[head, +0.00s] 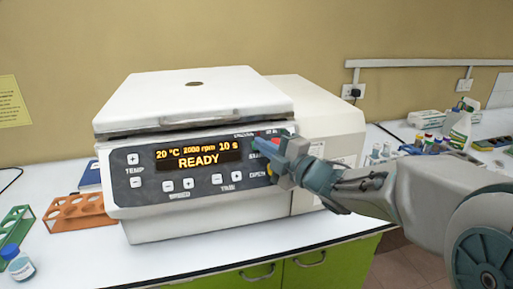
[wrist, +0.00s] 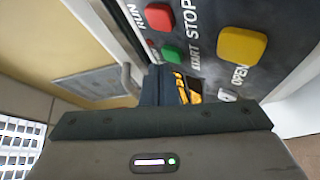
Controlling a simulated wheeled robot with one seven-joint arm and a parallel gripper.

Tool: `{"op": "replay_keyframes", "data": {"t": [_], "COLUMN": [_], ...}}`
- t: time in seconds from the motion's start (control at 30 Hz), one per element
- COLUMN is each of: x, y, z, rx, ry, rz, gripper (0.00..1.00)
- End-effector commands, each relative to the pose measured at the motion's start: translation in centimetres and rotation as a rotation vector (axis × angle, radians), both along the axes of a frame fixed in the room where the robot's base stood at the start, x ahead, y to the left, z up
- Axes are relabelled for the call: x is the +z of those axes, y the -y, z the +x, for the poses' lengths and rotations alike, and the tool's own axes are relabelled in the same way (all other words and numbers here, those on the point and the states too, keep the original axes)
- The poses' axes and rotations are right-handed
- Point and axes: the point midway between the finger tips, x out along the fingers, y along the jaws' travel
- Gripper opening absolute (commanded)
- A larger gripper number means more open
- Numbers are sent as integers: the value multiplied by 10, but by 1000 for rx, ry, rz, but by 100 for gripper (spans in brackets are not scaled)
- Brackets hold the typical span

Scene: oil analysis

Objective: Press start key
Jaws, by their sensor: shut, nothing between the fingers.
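The start key (wrist: 173,53) is a green button on the dark front panel of the white centrifuge (head: 180,230). The word START is printed beside it in the wrist view. My gripper (head: 277,150) is shut and empty, in front of the panel's right end, and hides the start key in the head view. In the wrist view the closed fingertips (wrist: 161,72) are right beside the green key; I cannot tell whether they touch it. The display (head: 198,155) reads 20 °C, 2000 rpm, 10 s and READY. The lid (head: 193,96) is down.
A red stop key (wrist: 159,17) and a larger yellow open key (wrist: 242,45) are close to the start key. An orange tube rack (head: 78,212) and a green rack (head: 14,226) stand left of the centrifuge. Bottles and small vials stand on the right.

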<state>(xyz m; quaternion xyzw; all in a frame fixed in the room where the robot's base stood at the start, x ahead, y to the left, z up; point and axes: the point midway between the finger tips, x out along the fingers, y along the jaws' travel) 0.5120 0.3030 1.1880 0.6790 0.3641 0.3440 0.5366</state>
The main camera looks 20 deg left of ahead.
Motion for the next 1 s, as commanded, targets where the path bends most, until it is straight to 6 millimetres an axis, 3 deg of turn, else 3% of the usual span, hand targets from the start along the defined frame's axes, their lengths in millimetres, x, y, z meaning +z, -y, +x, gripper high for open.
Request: {"op": "replay_keyframes", "data": {"t": [1.0], "x": [-5], "y": [-4], "z": [6], "rx": [0], "ry": [0], "rz": [1], "gripper": [0]}}
